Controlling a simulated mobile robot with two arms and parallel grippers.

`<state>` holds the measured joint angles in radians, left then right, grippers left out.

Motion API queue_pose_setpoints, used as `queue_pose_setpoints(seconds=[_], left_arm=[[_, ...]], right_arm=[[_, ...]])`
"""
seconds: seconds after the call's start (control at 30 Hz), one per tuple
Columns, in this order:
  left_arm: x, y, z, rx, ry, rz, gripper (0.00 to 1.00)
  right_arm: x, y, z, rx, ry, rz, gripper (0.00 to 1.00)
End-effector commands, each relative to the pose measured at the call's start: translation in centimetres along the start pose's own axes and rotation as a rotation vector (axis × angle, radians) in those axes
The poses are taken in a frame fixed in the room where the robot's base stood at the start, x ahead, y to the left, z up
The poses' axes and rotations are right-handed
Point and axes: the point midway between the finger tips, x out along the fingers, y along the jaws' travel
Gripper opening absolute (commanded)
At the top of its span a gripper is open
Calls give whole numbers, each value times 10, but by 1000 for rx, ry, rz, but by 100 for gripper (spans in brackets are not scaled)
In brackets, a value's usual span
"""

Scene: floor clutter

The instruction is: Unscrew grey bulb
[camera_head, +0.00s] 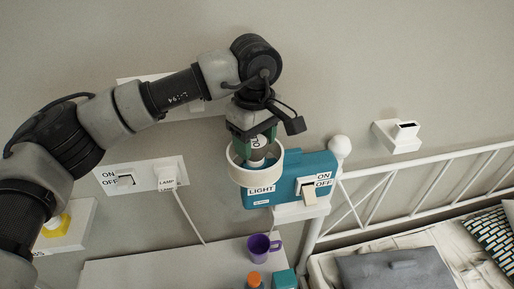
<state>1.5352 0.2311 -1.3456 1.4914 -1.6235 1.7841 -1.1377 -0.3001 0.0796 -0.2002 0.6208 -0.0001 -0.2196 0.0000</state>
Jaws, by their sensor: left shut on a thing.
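My left arm reaches in from the left and bends down over a teal box (288,195) on the wall, labelled LIGHT. A cream round ring (241,176) stands on the left part of the box. My left gripper (258,155) points down into the ring and is shut on the bulb (257,158). Only a small pale part of the bulb shows; the jaws and the ring hide the rest. My right gripper is not in view.
The box has an ON/OFF switch (309,191). An ON/OFF panel (140,179) with a LAMP plug and a cord is at left. A purple mug (259,247) and an orange-topped bottle (254,280) stand below on a pale surface. A white bed frame (420,171) is at right.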

Motion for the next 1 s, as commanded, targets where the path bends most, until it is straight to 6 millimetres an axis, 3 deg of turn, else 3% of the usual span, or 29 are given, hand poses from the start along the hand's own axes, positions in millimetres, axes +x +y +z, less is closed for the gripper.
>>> queue_pose_setpoints(seconds=[1.0], left_arm=[[0,0,0,-492,0,0,51]], right_arm=[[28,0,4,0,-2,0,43]])
